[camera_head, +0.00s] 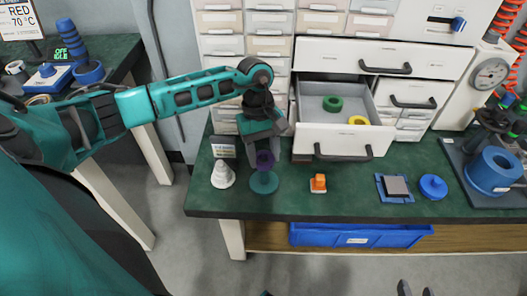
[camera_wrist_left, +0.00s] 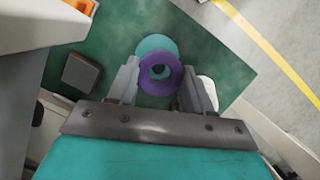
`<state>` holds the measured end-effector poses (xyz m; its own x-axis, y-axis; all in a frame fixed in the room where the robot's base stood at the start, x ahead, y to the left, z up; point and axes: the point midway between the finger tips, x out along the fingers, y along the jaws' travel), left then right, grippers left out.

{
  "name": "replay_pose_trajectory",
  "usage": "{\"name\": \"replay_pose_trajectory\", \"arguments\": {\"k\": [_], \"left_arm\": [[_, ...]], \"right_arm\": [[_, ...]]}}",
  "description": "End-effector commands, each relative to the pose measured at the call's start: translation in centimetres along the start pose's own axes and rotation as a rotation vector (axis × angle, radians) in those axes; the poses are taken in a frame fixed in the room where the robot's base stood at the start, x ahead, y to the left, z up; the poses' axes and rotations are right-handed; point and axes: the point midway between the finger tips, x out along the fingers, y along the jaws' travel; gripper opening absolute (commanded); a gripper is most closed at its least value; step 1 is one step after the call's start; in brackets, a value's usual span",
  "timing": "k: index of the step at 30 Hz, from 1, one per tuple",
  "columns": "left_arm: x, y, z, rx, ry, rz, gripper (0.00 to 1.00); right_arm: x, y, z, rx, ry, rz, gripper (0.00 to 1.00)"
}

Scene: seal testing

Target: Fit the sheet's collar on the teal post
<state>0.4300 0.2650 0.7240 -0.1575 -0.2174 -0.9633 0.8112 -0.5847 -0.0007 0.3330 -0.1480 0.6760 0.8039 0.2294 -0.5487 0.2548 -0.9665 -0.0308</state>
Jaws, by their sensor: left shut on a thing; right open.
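My left gripper (camera_head: 264,156) is shut on a purple ring-shaped collar (camera_head: 265,160), also between the fingers in the left wrist view (camera_wrist_left: 161,87). The teal post's round base (camera_head: 264,183) stands on the green bench directly below the collar in the head view. In the left wrist view the teal base (camera_wrist_left: 156,46) shows behind the collar, and teal shows through its hole. I cannot tell whether the collar is around the post or above it. My right gripper (camera_head: 416,291) is open at the bottom edge. The sheet (camera_head: 20,19) reads "RED 70 °C".
An open drawer holds a green ring (camera_head: 332,104) and a yellow ring (camera_head: 358,120). A white stepped cone (camera_head: 222,175) stands left of the post and an orange block (camera_head: 318,183) right of it. A small sign (camera_head: 224,150) stands behind the cone. The front bench edge is clear.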

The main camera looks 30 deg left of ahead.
Motion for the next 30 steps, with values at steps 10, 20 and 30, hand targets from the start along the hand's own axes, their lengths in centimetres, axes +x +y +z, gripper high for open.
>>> {"name": "replay_pose_trajectory", "arguments": {"k": [10,20,30], "left_arm": [[0.2,0.0,-0.1,0.000,0.000,0.001,0.10],[0.7,0.0,-0.2,0.000,0.000,0.002,0.54],[0.7,0.0,-0.2,0.000,0.000,0.000,0.80]], "right_arm": [[0.1,-0.1,0.6,0.003,-0.005,-0.001,0.43],[0.4,-0.1,1.1,0.003,-0.008,-0.001,0.43],[0.3,0.0,1.2,0.001,-0.009,0.000,0.43]]}}
